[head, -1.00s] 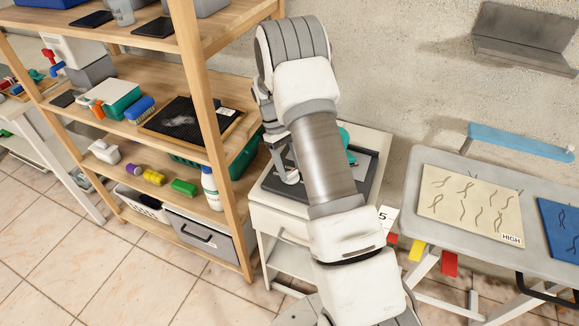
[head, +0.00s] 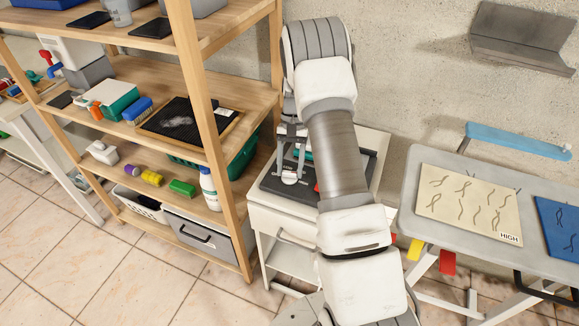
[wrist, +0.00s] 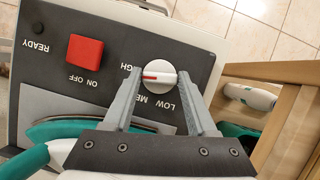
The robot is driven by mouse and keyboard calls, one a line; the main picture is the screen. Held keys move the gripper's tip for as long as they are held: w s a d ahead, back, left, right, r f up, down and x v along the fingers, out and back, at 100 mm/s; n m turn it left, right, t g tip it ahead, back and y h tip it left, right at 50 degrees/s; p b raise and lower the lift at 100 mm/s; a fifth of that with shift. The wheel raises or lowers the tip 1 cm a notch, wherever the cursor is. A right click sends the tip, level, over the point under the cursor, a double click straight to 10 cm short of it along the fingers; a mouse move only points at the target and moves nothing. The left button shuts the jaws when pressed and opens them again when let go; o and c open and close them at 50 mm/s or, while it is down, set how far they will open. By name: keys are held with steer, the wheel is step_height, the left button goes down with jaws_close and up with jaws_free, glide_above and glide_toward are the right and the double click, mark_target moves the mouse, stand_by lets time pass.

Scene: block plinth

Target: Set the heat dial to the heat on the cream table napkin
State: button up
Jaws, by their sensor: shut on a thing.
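The heat dial (wrist: 160,76) is a round white knob with a red mark on a dark panel. My gripper (wrist: 161,88) has one finger on each side of the dial and is shut on it. The red mark points left in the wrist view, towards the HIGH label, which a finger partly hides; LOW and MED labels lie below. In the head view the dial (head: 289,178) is beneath my gripper (head: 290,165). The cream table napkin (head: 465,198), with wavy brown lines and a HIGH tag (head: 508,238), lies on the grey table at right.
A red ON/OFF button (wrist: 85,53) and a READY lamp sit beside the dial. A green-handled iron (wrist: 80,130) lies close to my gripper. A wooden shelf (head: 205,140) stands left of the white cabinet (head: 280,225). A blue napkin (head: 560,228) lies beside the cream one.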

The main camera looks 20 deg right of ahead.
steer(key=shift+m+t, duration=0.3)
steer(key=shift+m, duration=0.9)
steer(key=shift+y, duration=0.4)
steer(key=o, duration=1.4)
steer(key=shift+c, duration=0.2)
steer(key=p+v, duration=0.1)
steer(key=v, duration=1.6)
steer(key=shift+r, duration=0.25)
